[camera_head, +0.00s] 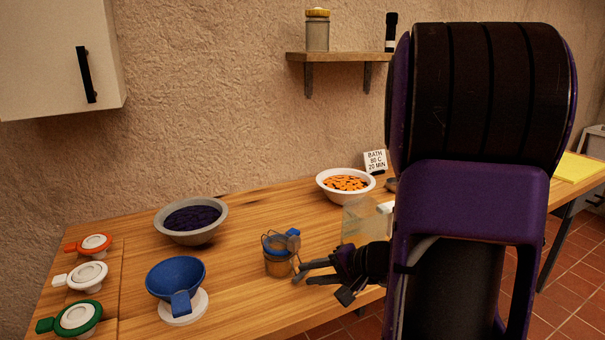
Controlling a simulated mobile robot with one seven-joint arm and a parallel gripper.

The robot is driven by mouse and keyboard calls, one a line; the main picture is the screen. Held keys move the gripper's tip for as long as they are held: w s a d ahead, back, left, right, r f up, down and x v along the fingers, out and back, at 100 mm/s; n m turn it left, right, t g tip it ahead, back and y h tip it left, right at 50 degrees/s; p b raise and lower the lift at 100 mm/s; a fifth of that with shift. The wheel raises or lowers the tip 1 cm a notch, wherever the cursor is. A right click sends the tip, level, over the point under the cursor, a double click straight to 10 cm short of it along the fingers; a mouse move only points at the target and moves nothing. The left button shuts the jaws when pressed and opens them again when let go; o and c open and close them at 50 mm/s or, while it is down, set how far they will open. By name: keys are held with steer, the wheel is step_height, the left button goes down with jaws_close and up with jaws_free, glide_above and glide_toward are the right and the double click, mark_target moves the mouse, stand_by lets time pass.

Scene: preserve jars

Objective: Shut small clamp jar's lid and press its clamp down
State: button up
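The small clamp jar (278,265) stands on the wooden worktop near the middle of the picture. It looks like a glass jar with brownish contents, a thin wire and blue parts at its top. A grey piece with a blue tab stands up at its right rim; the exact angle of the lid and clamp is too small to tell. My gripper (302,273) is just right of the jar, low beside its body. Its two dark fingers are spread apart with nothing visible between them. Whether a fingertip touches the jar is unclear.
A blue bowl (175,275) with a handle rests on a white disc. Left are red (94,244), white (87,275) and green (78,318) handled pieces. Bowls of dark (165,229) and orange (322,188) contents stand behind. A translucent block (362,224) is near my arm, which hides the right.

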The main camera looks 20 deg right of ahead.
steer(key=g, duration=0.1)
steer(key=r+g+h, duration=0.1)
steer(key=shift+s+r+g+h, duration=0.1)
steer(key=shift+r+g+h, duration=0.15)
steer(key=shift+g+h, duration=0.05)
steer(key=shift+r+g+h, duration=0.4)
steer(key=shift+r+g, duration=0.05)
steer(key=shift+g, duration=0.35)
steer(key=shift+r+g+h, duration=0.4)
steer(key=shift+r+g, duration=0.05)
steer(key=shift+g, duration=0.35)
steer(key=shift+w+a+r+g+h+p, duration=0.1)
steer(key=shift+w+r+g+h+p, duration=0.1)
steer(key=shift+r+g+h+p, duration=0.55)
steer(key=r+g+h+p, duration=0.1)
steer(key=g+p, duration=0.1)
steer(key=g, duration=0.1)
step_height(320, 180, up, 17)
steer(key=p, duration=0.3)
glide_above(302, 273)
